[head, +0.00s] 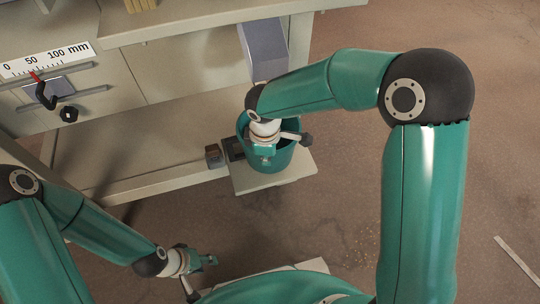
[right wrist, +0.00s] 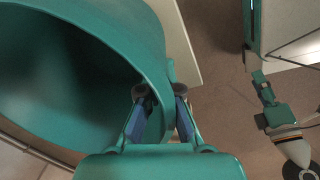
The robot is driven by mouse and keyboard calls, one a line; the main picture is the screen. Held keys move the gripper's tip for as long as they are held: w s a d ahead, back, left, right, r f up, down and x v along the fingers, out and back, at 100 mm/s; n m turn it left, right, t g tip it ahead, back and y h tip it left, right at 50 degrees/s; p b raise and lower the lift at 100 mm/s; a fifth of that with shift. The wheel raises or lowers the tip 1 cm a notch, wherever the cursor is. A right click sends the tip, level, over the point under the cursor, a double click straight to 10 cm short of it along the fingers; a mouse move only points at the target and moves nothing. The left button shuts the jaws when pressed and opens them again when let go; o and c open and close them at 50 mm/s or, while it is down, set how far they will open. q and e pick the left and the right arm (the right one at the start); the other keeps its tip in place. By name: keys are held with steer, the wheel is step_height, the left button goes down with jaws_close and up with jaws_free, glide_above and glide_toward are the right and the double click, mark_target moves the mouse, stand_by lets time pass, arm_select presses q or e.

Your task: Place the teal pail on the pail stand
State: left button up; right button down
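The teal pail (head: 284,160) is in the middle of the head view, open side up, over a pale square platform (head: 300,178) that looks like the pail stand. I cannot tell whether its base touches the platform. The pail (right wrist: 60,90) fills the left of the right wrist view. My right gripper (head: 266,152) reaches down at the pail. In the right wrist view its fingers (right wrist: 160,92) straddle the pail's rim, one inside and one outside, closed on the wall. My left gripper (head: 210,261) is low in the head view, away from the pail; its finger gap is unclear.
A pale workbench (head: 180,65) with a millimetre scale (head: 48,58) stands at the upper left. A small dark block (head: 213,155) sits on its lower shelf left of the pail. A grey duct-like piece (head: 264,50) rises behind the pail. Brown floor (head: 335,200) is open at right.

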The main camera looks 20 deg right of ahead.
steer(key=shift+f, duration=0.1)
steer(key=c, duration=1.3)
jaws_free()
steer(key=r+p, duration=0.1)
steer(key=r, duration=0.1)
steer(key=r+p, duration=0.1)
steer(key=r, duration=0.2)
steer(key=r+p, duration=0.1)
steer(key=r, duration=0.1)
steer(key=shift+s+a+r, duration=0.15)
steer(key=shift+s+r, duration=0.2)
